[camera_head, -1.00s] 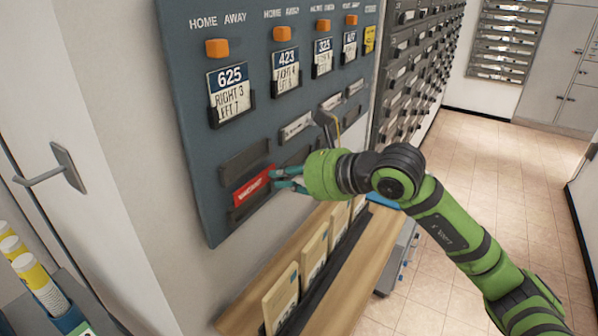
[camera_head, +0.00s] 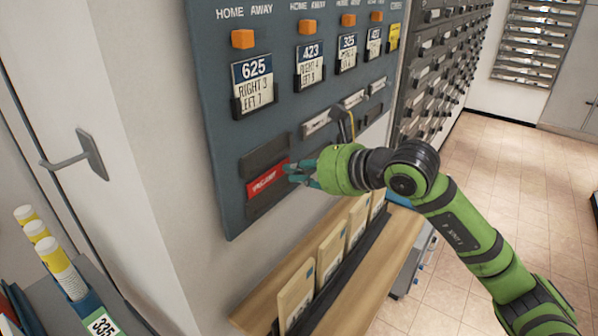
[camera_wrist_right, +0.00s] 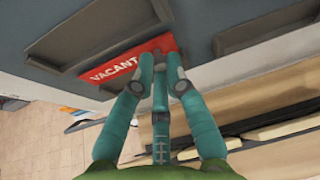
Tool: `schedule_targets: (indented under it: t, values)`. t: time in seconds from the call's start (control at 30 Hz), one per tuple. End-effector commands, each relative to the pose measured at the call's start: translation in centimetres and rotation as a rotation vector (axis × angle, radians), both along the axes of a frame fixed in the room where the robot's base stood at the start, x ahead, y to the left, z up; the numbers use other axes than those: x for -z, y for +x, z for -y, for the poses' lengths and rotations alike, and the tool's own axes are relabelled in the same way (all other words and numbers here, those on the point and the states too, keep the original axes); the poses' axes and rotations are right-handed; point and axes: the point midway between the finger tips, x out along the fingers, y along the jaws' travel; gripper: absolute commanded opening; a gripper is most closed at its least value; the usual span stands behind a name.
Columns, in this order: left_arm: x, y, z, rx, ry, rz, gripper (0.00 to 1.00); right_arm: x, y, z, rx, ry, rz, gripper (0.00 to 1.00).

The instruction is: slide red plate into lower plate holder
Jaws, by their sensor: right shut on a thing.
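The red plate (camera_head: 267,182), marked VACANT, is at the lower left of the blue-grey board, between an upper dark holder (camera_head: 265,157) and a lower dark holder (camera_head: 266,203). My right gripper (camera_head: 295,172) is shut on the plate's right end in the head view. In the right wrist view the red plate (camera_wrist_right: 127,60) lies close along a dark holder rail (camera_wrist_right: 100,35), and the gripper fingers (camera_wrist_right: 160,62) cover one end of it. I cannot tell whether the plate's edges sit in the holder rails. My left gripper is not in view.
The blue-grey board (camera_head: 212,125) carries orange switches (camera_head: 242,39) and numbered cards (camera_head: 254,84). A wooden shelf (camera_head: 385,255) with several tan envelopes (camera_head: 297,297) is below. A door handle (camera_head: 92,155) and white-and-yellow tubes (camera_head: 60,268) are at left.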

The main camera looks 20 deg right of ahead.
Motion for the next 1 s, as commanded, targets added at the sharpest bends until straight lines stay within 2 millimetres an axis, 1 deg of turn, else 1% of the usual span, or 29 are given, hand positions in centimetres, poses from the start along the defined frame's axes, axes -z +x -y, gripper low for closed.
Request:
schedule_targets:
  t: [0.47, 0.8, 1.0]
  values:
    - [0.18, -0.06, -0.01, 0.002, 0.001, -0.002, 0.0, -0.01, -0.04, 0.05, 0.0, 0.0, 0.0, 0.0]
    - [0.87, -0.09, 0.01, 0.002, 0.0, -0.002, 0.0, 0.24, -0.03, 0.06, 0.0, -0.001, -0.001, 0.0]
    - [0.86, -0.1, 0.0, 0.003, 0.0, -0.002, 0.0, 0.14, -0.04, 0.06, 0.0, -0.001, -0.001, 0.0]
